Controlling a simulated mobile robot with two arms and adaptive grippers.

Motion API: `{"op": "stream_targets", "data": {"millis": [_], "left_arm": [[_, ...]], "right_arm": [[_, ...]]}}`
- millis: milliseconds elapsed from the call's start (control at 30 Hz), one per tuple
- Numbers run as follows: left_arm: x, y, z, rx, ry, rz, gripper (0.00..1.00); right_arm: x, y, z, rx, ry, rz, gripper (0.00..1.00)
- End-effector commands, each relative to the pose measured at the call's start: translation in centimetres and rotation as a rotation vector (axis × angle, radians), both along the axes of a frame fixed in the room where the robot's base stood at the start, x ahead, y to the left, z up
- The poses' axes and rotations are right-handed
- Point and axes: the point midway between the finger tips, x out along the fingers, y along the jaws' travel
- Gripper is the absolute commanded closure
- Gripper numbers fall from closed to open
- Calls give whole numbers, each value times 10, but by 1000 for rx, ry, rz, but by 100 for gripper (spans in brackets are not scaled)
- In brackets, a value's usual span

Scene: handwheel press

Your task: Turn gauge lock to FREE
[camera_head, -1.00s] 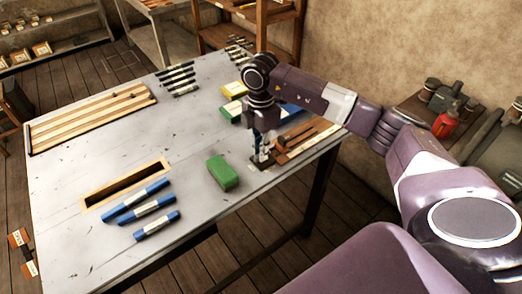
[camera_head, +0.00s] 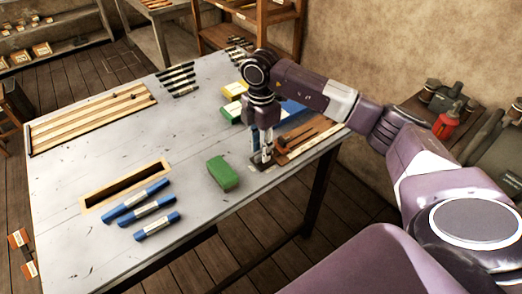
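My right gripper (camera_head: 263,156) points down at the right edge of the grey table (camera_head: 110,130). Its fingertips are at or just above a small dark plate (camera_head: 257,166) with a pale mark. I cannot tell whether they touch it or hold anything; the fingers are small and partly hidden. No lettering can be read, so I cannot make out the gauge lock or its FREE mark; it may be under the gripper. My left gripper is not in view.
A green block (camera_head: 222,173) lies just left of the gripper. Several blue bars (camera_head: 156,224) lie near a wood-framed slot (camera_head: 123,186). A brown wooden piece (camera_head: 307,131) lies right of the gripper. A railed wooden tray (camera_head: 92,118) is at the far left; the table middle is clear.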

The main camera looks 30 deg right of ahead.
Motion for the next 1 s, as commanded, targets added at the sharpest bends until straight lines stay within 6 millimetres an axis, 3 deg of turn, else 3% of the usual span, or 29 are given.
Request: {"op": "stream_targets", "data": {"millis": [300,500,700,1000], "left_arm": [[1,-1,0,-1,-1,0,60],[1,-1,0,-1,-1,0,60],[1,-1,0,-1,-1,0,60],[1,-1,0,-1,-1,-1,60]], "right_arm": [[2,0,68,0,-7,-1,72],[1,0,98,-1,-4,-1,72],[0,0,108,0,-2,-1,72],[0,0,108,0,-1,-1,72]]}}
